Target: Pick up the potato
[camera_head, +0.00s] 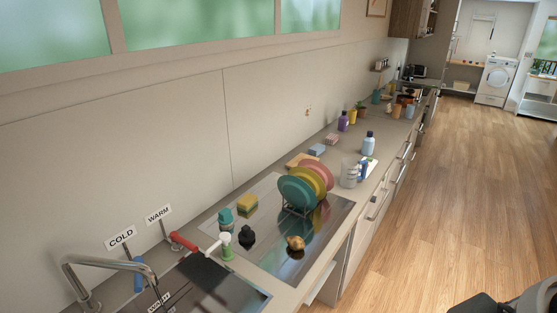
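A small golden-brown lump that looks like the potato (295,243) lies on the shiny, reflective drainboard (268,262) beside the sink. It is in front of a rack of coloured plates (299,193), apart from it, near the counter's front edge. No gripper fingers show in the head view. A dark and grey piece, probably part of my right arm, shows at the bottom right corner, far from the potato over the floor side.
A dark bottle-like item (246,237), a green-and-white bottle (226,247), a teal item (225,219) and a yellow sponge (247,202) stand left of the potato. The sink faucet (92,262) is at lower left. Wooden floor (450,210) on the right is open.

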